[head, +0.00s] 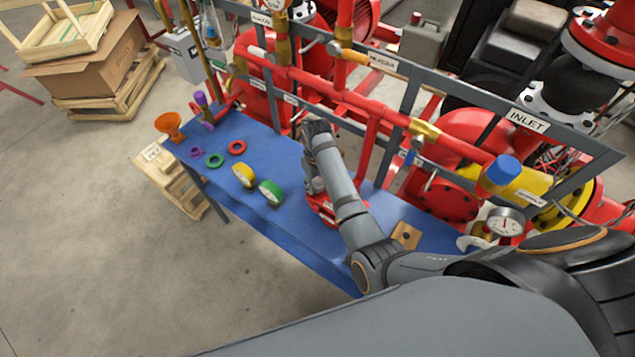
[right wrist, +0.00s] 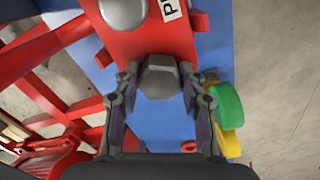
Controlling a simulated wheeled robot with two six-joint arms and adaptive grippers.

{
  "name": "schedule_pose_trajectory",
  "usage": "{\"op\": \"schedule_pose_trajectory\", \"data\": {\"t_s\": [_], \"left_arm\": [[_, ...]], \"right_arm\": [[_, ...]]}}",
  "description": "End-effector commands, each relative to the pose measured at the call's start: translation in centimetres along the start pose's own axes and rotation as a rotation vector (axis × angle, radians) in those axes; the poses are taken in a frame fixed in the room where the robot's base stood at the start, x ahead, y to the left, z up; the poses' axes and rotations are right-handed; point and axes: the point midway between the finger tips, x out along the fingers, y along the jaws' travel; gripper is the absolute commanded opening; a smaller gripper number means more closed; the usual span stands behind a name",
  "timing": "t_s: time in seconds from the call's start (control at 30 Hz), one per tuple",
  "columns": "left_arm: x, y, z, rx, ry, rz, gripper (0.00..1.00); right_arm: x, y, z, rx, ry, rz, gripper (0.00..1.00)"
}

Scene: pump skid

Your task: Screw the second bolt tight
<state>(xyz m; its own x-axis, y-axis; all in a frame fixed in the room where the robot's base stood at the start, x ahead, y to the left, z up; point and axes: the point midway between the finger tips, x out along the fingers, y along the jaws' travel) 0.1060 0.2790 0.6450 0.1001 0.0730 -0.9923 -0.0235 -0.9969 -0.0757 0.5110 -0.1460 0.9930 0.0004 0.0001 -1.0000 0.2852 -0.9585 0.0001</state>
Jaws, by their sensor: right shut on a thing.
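My right gripper (right wrist: 159,88) is shut on the grey hex head of a bolt (right wrist: 159,76), with one finger on each side of it. The bolt stands at the edge of a red base (right wrist: 150,42). A second rounded silver part (right wrist: 123,12) sits on the same base, cut off by the top of the right wrist view. In the head view, my right gripper (head: 317,128) is over the far side of the blue bench, and my own arm hides the held bolt. The red base (head: 322,207) shows partly beside my forearm. My left gripper is not in view.
Red pipes and a grey frame (head: 480,104) stand close behind. A small brown block (head: 405,236) lies right of my forearm.

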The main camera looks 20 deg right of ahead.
Motion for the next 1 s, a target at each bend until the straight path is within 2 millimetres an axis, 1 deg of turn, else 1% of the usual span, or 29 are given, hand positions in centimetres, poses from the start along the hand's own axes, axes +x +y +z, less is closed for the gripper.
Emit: {"op": "schedule_pose_trajectory", "data": {"t_s": [0.1,0.27,0.3,0.47,1.0], "left_arm": [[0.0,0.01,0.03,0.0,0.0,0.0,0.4],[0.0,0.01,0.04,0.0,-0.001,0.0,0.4],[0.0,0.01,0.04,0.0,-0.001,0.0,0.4],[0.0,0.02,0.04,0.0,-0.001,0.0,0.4],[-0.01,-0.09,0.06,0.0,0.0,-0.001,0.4]], "right_arm": [[0.04,-0.01,0.04,0.073,-0.001,0.0,0.08],[0.04,-0.02,0.04,0.077,-0.001,0.0,0.08],[0.04,-0.02,0.04,0.076,-0.001,0.0,0.45],[0.04,-0.01,0.04,0.075,-0.001,0.0,0.67],[0.01,0.0,0.01,0.055,0.0,0.0,0.67]]}}
